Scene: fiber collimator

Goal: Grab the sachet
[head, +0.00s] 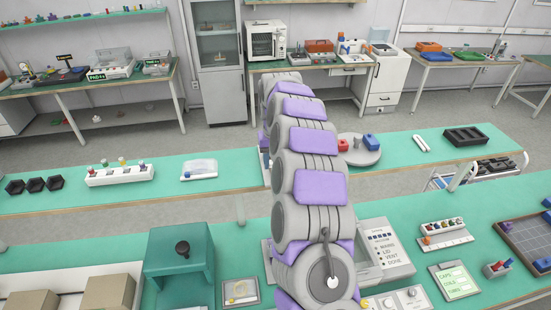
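I cannot pick out the sachet for certain. A small flat pale tray (240,292) with a yellowish item in it lies on the near green bench, just left of my arm; the item is too small to identify. A clear-topped white case (200,168) lies on the middle bench. My grey and purple arm runs down the centre of the view and covers part of both benches. My gripper does not show, so its fingers and anything in them are hidden.
A teal box with a dark knob (181,250) stands on the near bench left of my arm. A grey device with a labelled panel (385,249) stands right of it. A round grey turntable (360,156) with red and blue blocks is on the middle bench.

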